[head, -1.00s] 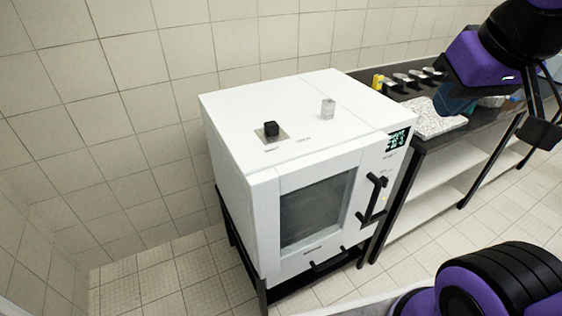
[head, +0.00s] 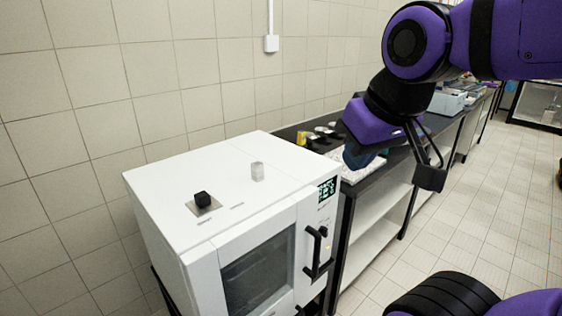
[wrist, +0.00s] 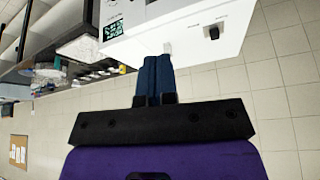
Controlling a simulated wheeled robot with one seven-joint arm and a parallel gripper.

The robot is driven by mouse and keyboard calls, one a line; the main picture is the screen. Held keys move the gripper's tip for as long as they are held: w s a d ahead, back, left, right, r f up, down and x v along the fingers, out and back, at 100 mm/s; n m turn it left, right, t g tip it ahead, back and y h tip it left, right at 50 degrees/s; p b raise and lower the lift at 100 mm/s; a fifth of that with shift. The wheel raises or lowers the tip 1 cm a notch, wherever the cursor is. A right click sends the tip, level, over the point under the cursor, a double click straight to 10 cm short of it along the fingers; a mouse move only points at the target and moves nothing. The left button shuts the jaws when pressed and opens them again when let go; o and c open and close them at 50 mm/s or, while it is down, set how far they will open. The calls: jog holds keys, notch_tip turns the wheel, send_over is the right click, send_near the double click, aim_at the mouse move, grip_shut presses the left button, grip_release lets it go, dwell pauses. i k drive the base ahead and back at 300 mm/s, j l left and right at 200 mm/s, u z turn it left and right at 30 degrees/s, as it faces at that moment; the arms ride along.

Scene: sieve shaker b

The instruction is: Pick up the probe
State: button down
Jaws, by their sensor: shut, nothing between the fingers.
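A white oven-like box (head: 160,170) stands at the left in the head view. On its top are a small black block (head: 202,199) on a square plate and a small pale upright piece (head: 257,171). I cannot tell which of them, if either, is the probe. In the wrist view the pale piece (wrist: 167,47) and the black block (wrist: 213,32) show beyond the fingertips. My gripper (head: 357,160) hangs to the right of the box, apart from both pieces. Its blue fingers (wrist: 152,62) are together with nothing between them.
The box has a door handle (head: 317,252) and a lit display (head: 327,188) on its front. A dark bench behind it to the right holds a speckled slab (head: 352,172) and several small items. The tiled floor (head: 480,200) at the right is open.

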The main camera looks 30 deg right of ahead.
aim_at(301, 135)
jog(key=i+l, duration=0.1)
jog(key=l, duration=0.55)
jog(key=i+l+u, duration=0.15)
jog(key=l, duration=1.2)
jog(key=i+l+u, duration=0.1)
jog(key=l, duration=0.3)
jog(key=i+l, duration=0.1)
jog(key=l, duration=0.3)
jog(key=i+l+u, duration=0.15)
jog(key=l, duration=0.2)
jog(key=i+l+u, duration=0.1)
jog(key=i+l, duration=0.4)
jog(key=i, duration=0.15)
